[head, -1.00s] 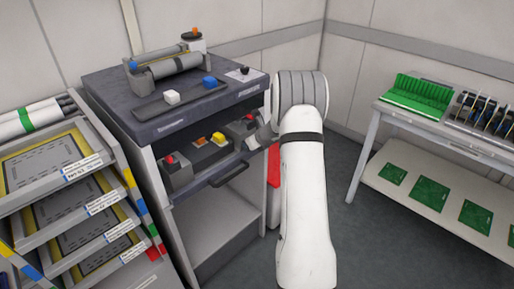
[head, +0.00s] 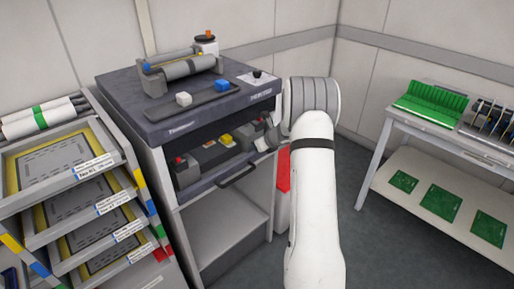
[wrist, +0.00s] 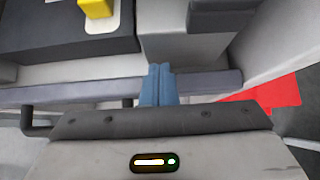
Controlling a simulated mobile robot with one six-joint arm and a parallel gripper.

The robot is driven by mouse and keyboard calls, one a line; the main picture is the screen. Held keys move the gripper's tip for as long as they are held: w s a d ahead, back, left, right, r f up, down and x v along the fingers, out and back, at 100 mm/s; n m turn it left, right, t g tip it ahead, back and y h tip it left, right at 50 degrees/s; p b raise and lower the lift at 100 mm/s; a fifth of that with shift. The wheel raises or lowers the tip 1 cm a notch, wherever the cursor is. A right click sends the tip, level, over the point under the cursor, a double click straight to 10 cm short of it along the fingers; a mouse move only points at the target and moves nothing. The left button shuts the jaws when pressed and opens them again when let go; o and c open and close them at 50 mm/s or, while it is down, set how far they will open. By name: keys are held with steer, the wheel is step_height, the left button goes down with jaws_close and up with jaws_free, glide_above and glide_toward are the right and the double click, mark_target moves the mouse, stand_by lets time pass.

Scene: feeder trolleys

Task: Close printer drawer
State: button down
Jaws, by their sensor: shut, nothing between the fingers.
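The printer is the cabinet with a dark top (head: 215,118) in the head view. Its drawer (head: 205,187) is partly out below that top, with a dark handle (head: 236,176) on its front. Grey blocks with red, orange and yellow parts sit in the drawer. In the wrist view, my gripper (wrist: 158,72) is shut and empty. In the head view, my white arm hides the fingertips.
A rack of trays (head: 70,170) stands close on the left. A table with a green rack (head: 430,100) and a lower shelf of green boards stands on the right. A red bin (head: 283,170) is beside the cabinet, partly behind my arm. Floor shows between arm and table.

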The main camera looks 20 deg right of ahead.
steer(key=s+f+v, duration=0.2)
steer(key=v, duration=1)
steer(key=s+a+r+n+g+y+p, duration=0.1)
steer(key=s+a+r+n+g, duration=0.1)
steer(key=s+a+r+n, duration=0.55)
steer(key=s+a+r+n+g+p, duration=0.15)
steer(key=s+a+r+n, duration=0.25)
steer(key=s+a+n, duration=0.45)
steer(key=s+a+r+n+g+h, duration=0.1)
steer(key=s+a+n+h, duration=0.1)
steer(key=s+n, duration=0.6)
steer(key=s+a+r+n+g+h+p, duration=0.1)
steer(key=s+a+n, duration=0.3)
steer(key=s+n, duration=0.4)
steer(key=shift+s+a+r+g+h, duration=0.2)
steer(key=shift+s+r+g+h, duration=0.2)
steer(key=shift+s+h, duration=0.35)
steer(key=shift+s, duration=0.1)
